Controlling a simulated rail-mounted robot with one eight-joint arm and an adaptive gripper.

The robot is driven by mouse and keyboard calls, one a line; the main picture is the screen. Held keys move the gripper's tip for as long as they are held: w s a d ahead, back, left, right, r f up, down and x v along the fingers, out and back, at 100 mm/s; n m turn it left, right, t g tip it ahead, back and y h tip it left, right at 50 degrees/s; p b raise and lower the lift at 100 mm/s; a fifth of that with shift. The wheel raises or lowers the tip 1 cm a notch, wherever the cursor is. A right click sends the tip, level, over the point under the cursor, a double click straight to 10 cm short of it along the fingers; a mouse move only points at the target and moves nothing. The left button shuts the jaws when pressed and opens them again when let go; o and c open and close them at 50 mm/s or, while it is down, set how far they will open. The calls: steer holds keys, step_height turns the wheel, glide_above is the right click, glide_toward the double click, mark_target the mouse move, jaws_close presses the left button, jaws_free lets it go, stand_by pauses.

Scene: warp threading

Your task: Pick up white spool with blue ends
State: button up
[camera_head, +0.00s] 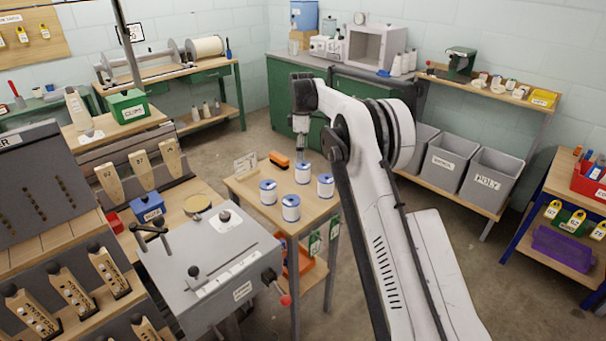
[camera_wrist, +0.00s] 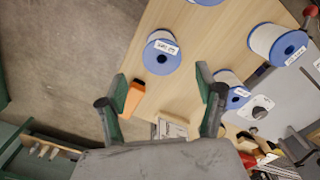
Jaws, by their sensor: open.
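Several white spools with blue ends stand upright on a small wooden table (camera_head: 245,186). In the head view they are a left spool (camera_head: 268,191), a front spool (camera_head: 291,208), a back spool (camera_head: 303,173) and a right spool (camera_head: 326,185). My gripper (camera_head: 301,156) hangs above the table's back part, behind and above the back spool. In the wrist view my gripper (camera_wrist: 161,76) has its fingers spread with nothing held. One spool (camera_wrist: 162,52) lies just beyond the fingertips. Another spool (camera_wrist: 230,87) is beside the right finger, and a third (camera_wrist: 276,44) is farther right.
An orange-and-black item (camera_head: 279,159) lies on the table near the gripper; it shows beside the left finger in the wrist view (camera_wrist: 134,97). A small label card (camera_head: 246,163) stands at the table's back left. A grey machine (camera_head: 215,260) adjoins at front left.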

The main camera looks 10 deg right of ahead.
mark_target(303, 169)
steer(key=f, duration=0.8)
steer(key=shift+s+d, duration=0.2)
steer(key=c, duration=1.3)
